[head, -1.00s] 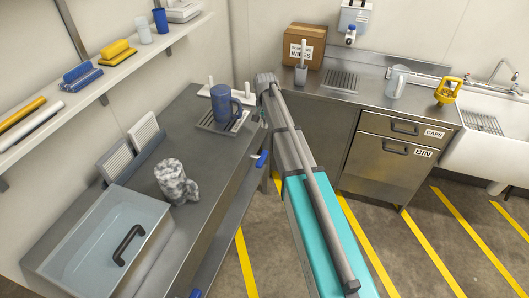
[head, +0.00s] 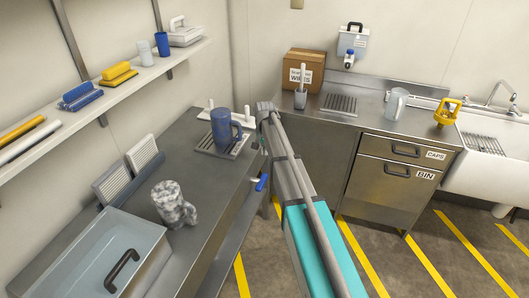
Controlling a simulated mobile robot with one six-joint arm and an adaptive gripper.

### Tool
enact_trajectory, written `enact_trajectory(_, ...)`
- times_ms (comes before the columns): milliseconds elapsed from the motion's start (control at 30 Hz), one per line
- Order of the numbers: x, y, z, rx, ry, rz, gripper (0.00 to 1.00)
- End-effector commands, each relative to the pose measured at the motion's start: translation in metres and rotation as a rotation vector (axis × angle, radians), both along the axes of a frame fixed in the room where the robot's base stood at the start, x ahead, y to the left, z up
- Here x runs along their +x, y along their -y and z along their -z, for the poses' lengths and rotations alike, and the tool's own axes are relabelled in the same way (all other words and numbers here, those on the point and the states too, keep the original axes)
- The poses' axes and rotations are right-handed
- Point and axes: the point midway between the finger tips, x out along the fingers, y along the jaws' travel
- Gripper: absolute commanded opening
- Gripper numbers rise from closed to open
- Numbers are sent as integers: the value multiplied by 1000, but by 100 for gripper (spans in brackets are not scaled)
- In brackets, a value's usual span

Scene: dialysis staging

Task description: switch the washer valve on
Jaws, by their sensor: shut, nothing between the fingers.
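A blue lever-like handle (head: 262,183) sticks out at the front edge of the left steel counter, just left of my arm. I cannot tell whether it is the washer valve, and no label on it can be read. My grey and teal arm reaches up the middle of the head view, and its far end is beside the blue mug (head: 221,127). My gripper is hidden behind the arm's far end, so its fingers do not show.
The back counter holds a cardboard box (head: 303,68), a clear jug (head: 396,104) and a yellow device (head: 447,112). The striped floor at right is clear.

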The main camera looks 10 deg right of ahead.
Motion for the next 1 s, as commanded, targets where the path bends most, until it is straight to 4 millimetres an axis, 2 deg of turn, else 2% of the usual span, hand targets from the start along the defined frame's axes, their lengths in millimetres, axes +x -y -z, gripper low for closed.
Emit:
enact_trajectory(100,0,0,14,0,0,0,0)
enact_trajectory(1000,0,0,84,0,0,0,0)
